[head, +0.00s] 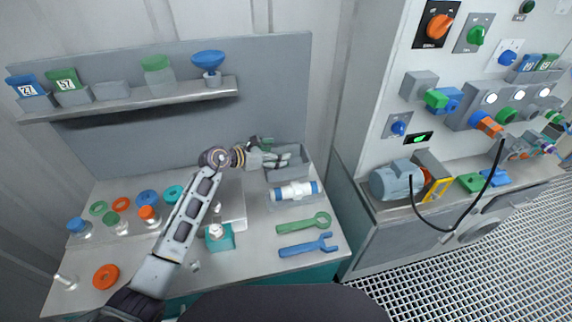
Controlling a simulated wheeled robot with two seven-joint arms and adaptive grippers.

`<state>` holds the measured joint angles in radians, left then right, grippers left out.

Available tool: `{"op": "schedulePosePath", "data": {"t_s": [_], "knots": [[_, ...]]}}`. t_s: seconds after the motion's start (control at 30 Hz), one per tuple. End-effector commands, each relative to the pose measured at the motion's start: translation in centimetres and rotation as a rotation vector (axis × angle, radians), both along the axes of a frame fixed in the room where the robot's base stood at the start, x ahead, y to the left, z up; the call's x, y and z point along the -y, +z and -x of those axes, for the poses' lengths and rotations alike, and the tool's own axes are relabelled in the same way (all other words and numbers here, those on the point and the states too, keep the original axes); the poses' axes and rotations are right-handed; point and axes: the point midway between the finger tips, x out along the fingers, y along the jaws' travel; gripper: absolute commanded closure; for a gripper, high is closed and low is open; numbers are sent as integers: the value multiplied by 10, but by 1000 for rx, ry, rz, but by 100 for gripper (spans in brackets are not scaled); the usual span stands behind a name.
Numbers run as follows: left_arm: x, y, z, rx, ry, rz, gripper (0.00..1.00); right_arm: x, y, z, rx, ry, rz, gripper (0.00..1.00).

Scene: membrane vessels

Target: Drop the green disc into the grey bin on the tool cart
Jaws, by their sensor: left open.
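The grey bin (301,170) stands at the back right of the cart's worktop. My left gripper (286,158) reaches to the bin, with its fingers over the bin's opening. It is open, and I see no disc between its fingers. A small green patch shows just behind the gripper; I cannot tell whether it is a disc or part of the gripper. The bin's inside is partly hidden by the gripper. My right gripper is out of view.
A white and blue cylinder (295,190), a green wrench (304,223) and a blue wrench (309,246) lie in front of the bin. A teal block (220,241) and several rings and jars are further left. A shelf (140,100) hangs behind; a panel cabinet (378,240) stands right.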

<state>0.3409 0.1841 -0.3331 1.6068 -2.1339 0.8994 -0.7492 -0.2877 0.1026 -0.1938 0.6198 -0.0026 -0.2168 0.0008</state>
Motion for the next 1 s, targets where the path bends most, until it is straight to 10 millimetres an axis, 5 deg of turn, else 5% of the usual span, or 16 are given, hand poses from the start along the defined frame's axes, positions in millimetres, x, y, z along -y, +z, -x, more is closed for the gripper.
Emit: {"op": "schedulePosePath", "data": {"t_s": [0.57, 1.0], "knots": [[-6, 1, 4, -2, 0, -2, 19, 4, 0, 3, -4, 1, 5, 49], [-37, 17, 26, -1, 1, -3, 19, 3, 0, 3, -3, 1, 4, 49]]}}
